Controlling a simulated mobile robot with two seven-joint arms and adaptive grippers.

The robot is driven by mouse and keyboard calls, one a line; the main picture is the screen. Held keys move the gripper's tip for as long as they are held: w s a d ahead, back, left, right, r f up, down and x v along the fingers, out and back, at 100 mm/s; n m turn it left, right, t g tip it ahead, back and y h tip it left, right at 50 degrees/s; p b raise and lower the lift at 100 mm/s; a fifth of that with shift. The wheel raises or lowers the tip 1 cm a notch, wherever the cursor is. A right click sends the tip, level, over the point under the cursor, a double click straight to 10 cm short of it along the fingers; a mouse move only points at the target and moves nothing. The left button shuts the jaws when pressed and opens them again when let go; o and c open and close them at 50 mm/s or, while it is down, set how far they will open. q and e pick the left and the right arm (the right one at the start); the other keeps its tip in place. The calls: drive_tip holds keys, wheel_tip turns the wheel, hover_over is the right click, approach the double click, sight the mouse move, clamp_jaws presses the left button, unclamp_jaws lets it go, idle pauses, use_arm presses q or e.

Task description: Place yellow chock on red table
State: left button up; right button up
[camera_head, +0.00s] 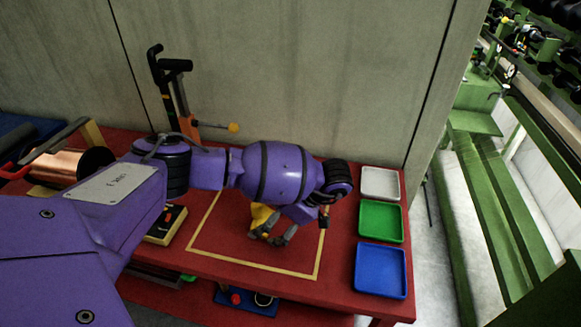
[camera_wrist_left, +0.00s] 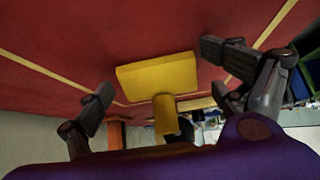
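The yellow chock (camera_wrist_left: 157,76) rests on the red table (camera_head: 340,285), inside a yellow taped outline. It has a flat block and a narrower round stub that points toward the wrist camera. In the head view the chock (camera_head: 262,216) is partly hidden by my left gripper (camera_head: 270,237), which points down right at it. In the left wrist view the fingers of the left gripper (camera_wrist_left: 160,74) are spread wide. The chock lies between them, with gaps on both sides. My right gripper is not in view.
White (camera_head: 380,183), green (camera_head: 381,221) and blue (camera_head: 381,270) trays line the table's right end. A copper spool (camera_head: 75,168) and an orange-and-black tool (camera_head: 178,95) stand left and behind. A grey wall (camera_head: 290,70) closes the back. The outline's right part is bare.

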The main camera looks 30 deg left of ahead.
use_arm(q)
drive_tip(key=shift+a+r, duration=0.1)
drive_tip(key=shift+r, duration=0.35)
drive_tip(key=p+v, duration=0.1)
drive_tip(key=v, duration=1.1)
drive_tip(key=shift+r, duration=0.25)
